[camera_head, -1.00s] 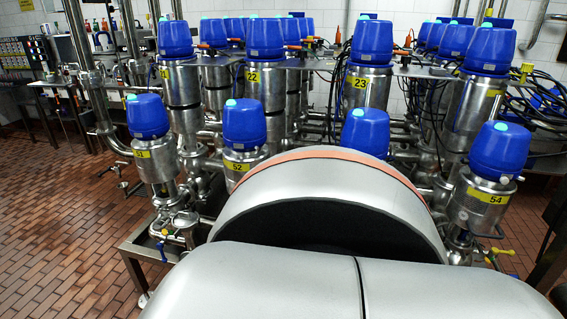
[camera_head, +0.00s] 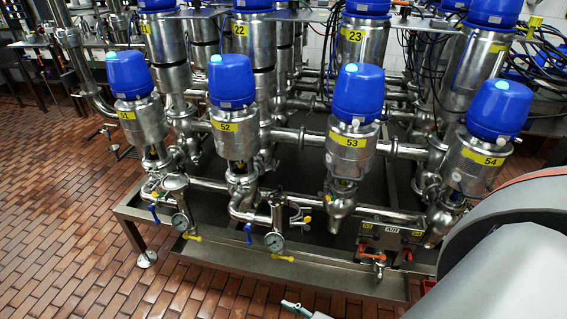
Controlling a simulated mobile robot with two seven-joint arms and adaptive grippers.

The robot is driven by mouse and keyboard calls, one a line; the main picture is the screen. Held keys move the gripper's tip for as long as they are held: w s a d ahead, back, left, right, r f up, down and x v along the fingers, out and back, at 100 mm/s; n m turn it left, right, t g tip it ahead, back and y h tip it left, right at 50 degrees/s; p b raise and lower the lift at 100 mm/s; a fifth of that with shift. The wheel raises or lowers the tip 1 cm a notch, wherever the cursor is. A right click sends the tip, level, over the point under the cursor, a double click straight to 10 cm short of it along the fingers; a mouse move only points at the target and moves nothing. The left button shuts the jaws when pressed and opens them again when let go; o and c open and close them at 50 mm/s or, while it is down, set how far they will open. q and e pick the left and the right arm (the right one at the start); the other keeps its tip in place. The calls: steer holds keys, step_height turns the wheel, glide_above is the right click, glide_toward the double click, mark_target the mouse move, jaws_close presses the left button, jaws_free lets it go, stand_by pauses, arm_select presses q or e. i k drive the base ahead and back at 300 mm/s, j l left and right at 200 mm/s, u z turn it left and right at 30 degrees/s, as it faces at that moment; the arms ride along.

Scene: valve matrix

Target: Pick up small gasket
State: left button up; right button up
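I cannot make out a small gasket in the head view. The valve matrix fills the middle, with blue-capped steel valves, among them valve 52 (camera_head: 235,126), valve 53 (camera_head: 350,143) and valve 54 (camera_head: 480,158). A drip tray (camera_head: 290,272) runs along the front of its frame.
Two pressure gauges, a left one (camera_head: 180,222) and a right one (camera_head: 274,242), stick out at the front. The tiled floor (camera_head: 80,230) at left is clear. Black cables hang at right.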

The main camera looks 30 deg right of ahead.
mark_target(280, 187)
steer(key=z, duration=1)
